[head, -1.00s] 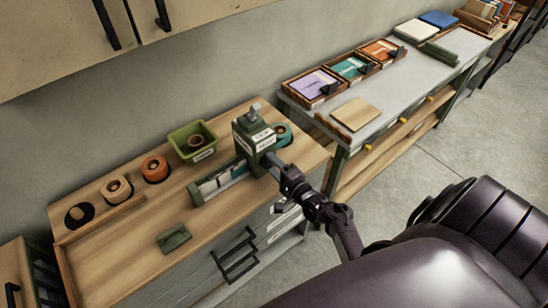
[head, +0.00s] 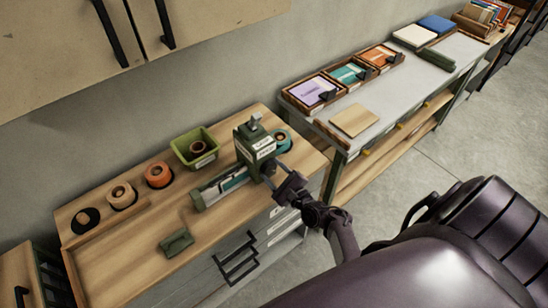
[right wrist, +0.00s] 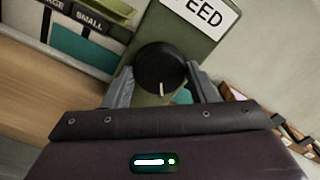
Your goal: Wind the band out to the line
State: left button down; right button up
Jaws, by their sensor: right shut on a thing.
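A green dispenser (head: 252,148) with white labels stands on the wooden bench. A teal roll (head: 283,139) sits behind it, and a track (head: 199,201) extends to its left. A teal band (head: 236,181) lies along part of the track. In the right wrist view, the teal band (right wrist: 82,50) shows beside label cards reading "SMALL" and a partly cut-off word. My right gripper (head: 277,180) is at the dispenser's front, shut on its black knob (right wrist: 162,66), whose white mark points down. The knob is hidden in the head view. My left gripper is not in view.
A green bin (head: 181,155) holding a roll, an orange roll (head: 158,174) and a tan roll (head: 122,196) stand along the back. A small green block (head: 176,242) lies in front. Trays of cards (head: 314,93) are on the grey table to the right. The bench's front left is clear.

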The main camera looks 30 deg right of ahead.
jog(key=shift+m, duration=1.1)
jog(key=o, duration=1)
jog(key=shift+c, duration=0.2)
jog(key=s+b, duration=0.1)
jog(key=s, duration=0.6)
jog(key=shift+s+d, duration=0.3)
jog(key=shift+s, duration=0.1)
